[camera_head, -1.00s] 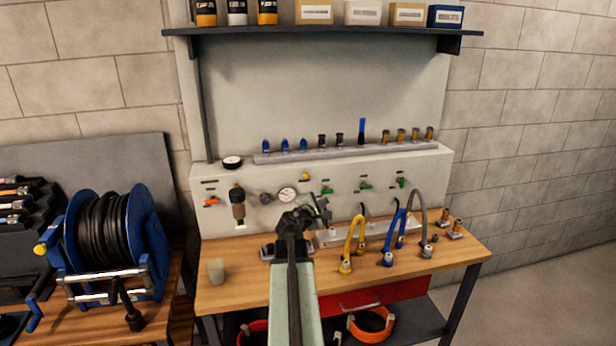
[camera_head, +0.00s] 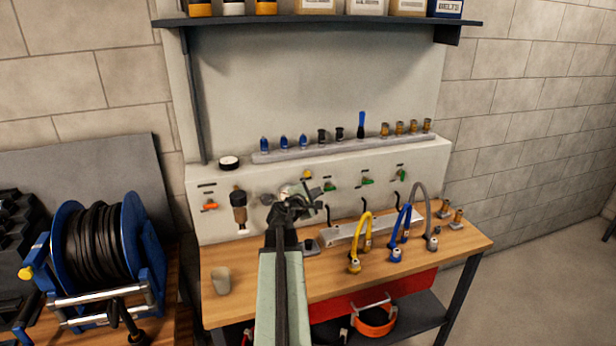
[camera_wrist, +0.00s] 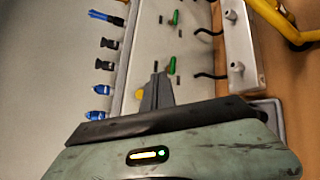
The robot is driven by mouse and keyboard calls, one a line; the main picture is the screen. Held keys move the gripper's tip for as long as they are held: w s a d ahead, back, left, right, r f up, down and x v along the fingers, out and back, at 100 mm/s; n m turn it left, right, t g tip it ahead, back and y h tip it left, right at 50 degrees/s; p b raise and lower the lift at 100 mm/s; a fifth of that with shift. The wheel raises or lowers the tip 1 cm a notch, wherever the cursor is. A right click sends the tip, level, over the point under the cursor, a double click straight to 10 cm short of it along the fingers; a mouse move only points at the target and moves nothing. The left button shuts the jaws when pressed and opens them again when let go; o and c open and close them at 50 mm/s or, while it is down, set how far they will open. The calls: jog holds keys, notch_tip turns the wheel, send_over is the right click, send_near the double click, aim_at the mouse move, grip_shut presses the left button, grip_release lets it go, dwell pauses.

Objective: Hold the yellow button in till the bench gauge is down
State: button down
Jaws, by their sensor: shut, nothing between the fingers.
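The yellow button (camera_head: 308,174) is on the pale panel behind the bench, just above my gripper (camera_head: 312,196). In the wrist view the yellow button (camera_wrist: 139,94) shows just left of the shut grey fingers (camera_wrist: 158,88). The fingers are empty. Whether they touch the button cannot be told.
Yellow (camera_head: 355,240), blue and grey hoses arch over the bench. A cup (camera_head: 222,280) stands front left. A blue hose reel (camera_head: 105,250) is at left.

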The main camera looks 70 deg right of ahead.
aim_at(307, 174)
jog(key=w+d, duration=0.5)
jog(key=d, duration=0.1)
jog(key=shift+w+d, duration=0.15)
jog(key=shift+d, duration=0.25)
jog(key=shift+d, duration=0.1)
dwell(1.7)
jog(key=shift+w+d, duration=0.25)
jog(key=shift+w+d, duration=0.4)
dwell(0.9)
dwell(1.7)
jog(key=shift+s+a, duration=0.65)
jog(key=shift+a, duration=0.1)
jog(key=shift+a, duration=0.1)
